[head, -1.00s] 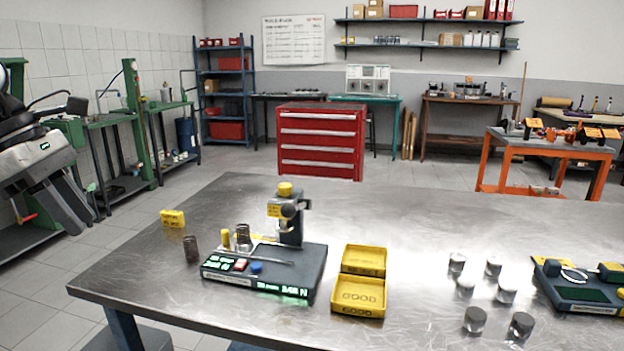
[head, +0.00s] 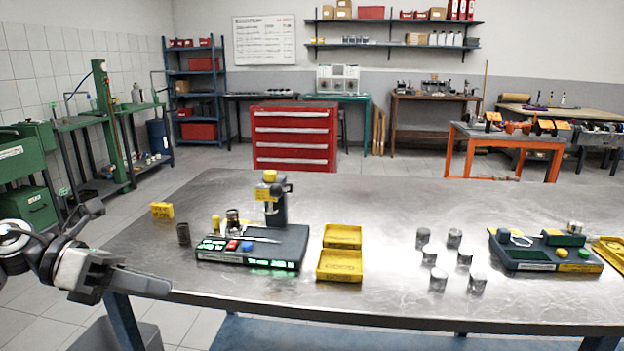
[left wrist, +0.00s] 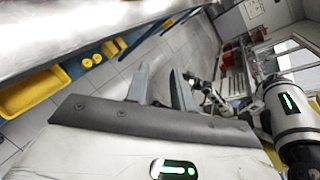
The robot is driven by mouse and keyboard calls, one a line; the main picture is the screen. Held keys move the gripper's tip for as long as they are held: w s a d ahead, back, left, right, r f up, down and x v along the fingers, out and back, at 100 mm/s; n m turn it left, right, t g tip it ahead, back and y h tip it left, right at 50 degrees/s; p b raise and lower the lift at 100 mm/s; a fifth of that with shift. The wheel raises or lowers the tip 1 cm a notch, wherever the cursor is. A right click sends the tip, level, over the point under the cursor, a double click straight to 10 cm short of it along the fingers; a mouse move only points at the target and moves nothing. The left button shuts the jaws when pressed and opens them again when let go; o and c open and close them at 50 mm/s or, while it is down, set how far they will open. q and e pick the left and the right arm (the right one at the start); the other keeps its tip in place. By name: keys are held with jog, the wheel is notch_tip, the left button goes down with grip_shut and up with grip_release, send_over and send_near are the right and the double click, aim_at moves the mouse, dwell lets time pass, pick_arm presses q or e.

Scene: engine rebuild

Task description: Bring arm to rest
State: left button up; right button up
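My left gripper (head: 165,285) is at the left of the head view, beside the front left corner of the metal table (head: 395,210), pointing right. Its two dark fingers (left wrist: 160,85) stand apart in the left wrist view with nothing between them, so it is open and empty. Another arm of mine (left wrist: 285,105), with a green light, shows at the right of the left wrist view. A small gripper-like shape (left wrist: 208,95) near it may be my right gripper; its fingers are too small to read. My right arm does not show in the head view.
On the table are a dark gauge station (head: 250,247), yellow trays (head: 340,265), several metal cylinders (head: 438,280) and a second dark fixture (head: 545,252). A yellow block (head: 162,210) lies near the left edge. A red tool cabinet (head: 293,137) stands behind.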

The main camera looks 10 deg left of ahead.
pick_arm(q)
jog(key=d+f+n+t+y, duration=0.55)
jog(key=f+n+t, duration=0.7)
jog(key=n, duration=1.25)
jog(key=s+d+f+n+g+y, duration=0.4)
jog(key=s+d+f+n+g, duration=0.3)
jog(key=d+f+n, duration=0.6)
notch_tip(320, 180, down, 2)
jog(key=s+n, duration=0.2)
jog(key=shift+s+d+n, duration=0.3)
jog(key=shift+s, duration=0.1)
